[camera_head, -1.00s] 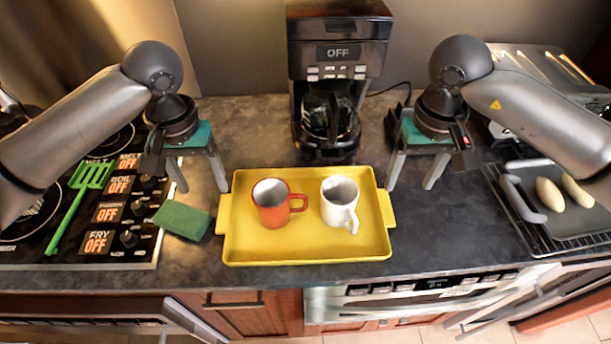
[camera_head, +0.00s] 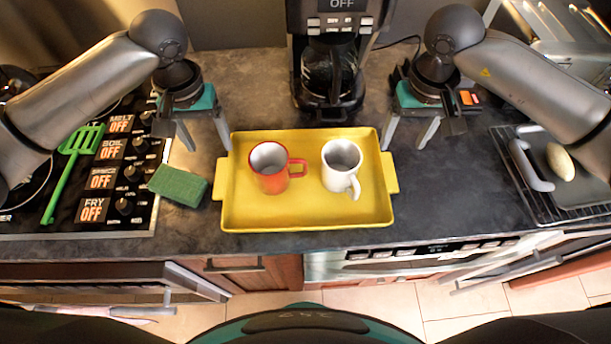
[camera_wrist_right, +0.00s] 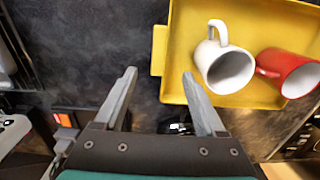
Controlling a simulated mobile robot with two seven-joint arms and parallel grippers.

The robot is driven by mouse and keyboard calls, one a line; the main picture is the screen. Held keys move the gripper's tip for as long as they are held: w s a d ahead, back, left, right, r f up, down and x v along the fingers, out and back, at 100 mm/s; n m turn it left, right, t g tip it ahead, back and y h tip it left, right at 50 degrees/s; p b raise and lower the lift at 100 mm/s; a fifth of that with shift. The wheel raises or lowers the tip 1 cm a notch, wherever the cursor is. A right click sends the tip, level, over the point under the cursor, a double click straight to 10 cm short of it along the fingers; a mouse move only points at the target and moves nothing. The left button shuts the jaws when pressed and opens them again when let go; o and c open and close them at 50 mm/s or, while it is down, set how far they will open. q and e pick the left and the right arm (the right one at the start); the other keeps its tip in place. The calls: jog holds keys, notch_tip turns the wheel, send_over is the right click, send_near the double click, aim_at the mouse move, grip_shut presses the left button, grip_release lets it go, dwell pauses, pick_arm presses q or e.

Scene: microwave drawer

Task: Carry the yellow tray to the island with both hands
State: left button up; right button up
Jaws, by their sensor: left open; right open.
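The yellow tray (camera_head: 310,215) lies flat on the dark counter, with a handle tab at each side. A red mug (camera_head: 270,170) and a white mug (camera_head: 340,168) stand on it; the right wrist view also shows the tray (camera_wrist_right: 185,45), the white mug (camera_wrist_right: 222,68) and the red mug (camera_wrist_right: 290,75). My left gripper (camera_head: 207,148) is open and empty near the tray's back left corner. My right gripper (camera_head: 405,146) is open and empty near the back right corner. In the right wrist view my right gripper (camera_wrist_right: 160,80) has the right handle tab beyond its fingertips, apart from them.
A coffee maker (camera_head: 328,75) stands behind the tray. A green sponge (camera_head: 178,185) lies close to the tray's left side. A stove with a green spatula (camera_head: 72,165) is at the left. A rack with a pan (camera_head: 550,175) is at the right. The island cannot be made out.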

aim_at(222, 170)
pick_arm(q)
notch_tip(222, 170, down, 11)
jog(key=shift+r, duration=0.15)
pick_arm(e)
notch_tip(222, 170, down, 11)
jog(key=shift+r, duration=0.15)
pick_arm(q)
grip_shut()
pick_arm(e)
grip_shut()
pick_arm(q)
jog(key=shift+w+r, duration=0.1)
pick_arm(e)
jog(key=shift+w, duration=0.1)
